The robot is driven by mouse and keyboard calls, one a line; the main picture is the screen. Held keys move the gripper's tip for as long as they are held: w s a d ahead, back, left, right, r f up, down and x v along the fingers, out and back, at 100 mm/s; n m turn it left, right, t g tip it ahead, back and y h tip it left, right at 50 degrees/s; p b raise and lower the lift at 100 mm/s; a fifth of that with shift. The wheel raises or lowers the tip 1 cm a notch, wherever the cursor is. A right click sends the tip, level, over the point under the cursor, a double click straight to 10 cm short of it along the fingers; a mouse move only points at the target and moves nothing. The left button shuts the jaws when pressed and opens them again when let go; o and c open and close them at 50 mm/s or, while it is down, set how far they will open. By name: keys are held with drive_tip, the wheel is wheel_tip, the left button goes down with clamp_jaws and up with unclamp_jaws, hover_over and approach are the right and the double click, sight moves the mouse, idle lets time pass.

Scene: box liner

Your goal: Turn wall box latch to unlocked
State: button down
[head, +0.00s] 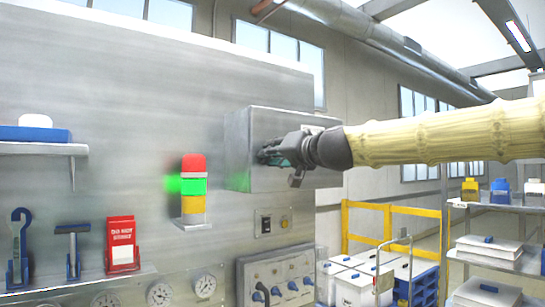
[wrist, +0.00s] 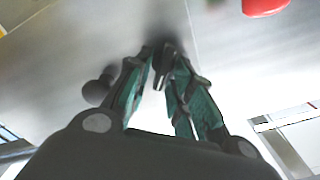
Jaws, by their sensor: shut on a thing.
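The grey metal wall box (head: 265,122) is mounted on the steel panel, right of the stack light. My gripper (head: 270,156) reaches in from the right, its fingers at the front of the box. In the wrist view my gripper (wrist: 163,62) has its two teal-padded fingers closed around a small dark latch (wrist: 160,72). The latch stands out from the grey face between the fingertips. In the head view the fingers hide the latch, and I cannot tell its turned position.
A stack light (head: 194,187) in red, green and yellow stands left of the box. A switch plate (head: 273,222) and a valve panel (head: 277,280) are below it. A shelf (head: 40,149) is at the far left. A yellow rail (head: 400,210) and carts stand at the right.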

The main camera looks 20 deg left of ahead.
drive_tip(key=m, duration=0.7)
drive_tip(key=f+m+b, duration=0.1)
drive_tip(key=m, duration=0.2)
drive_tip(key=shift+w+d, duration=0.15)
drive_tip(key=shift+w, duration=0.05)
drive_tip(key=shift+m, duration=0.4)
drive_tip(key=c, duration=1.6)
unclamp_jaws()
drive_tip(key=shift+o, duration=0.2)
drive_tip(key=v, duration=1.2)
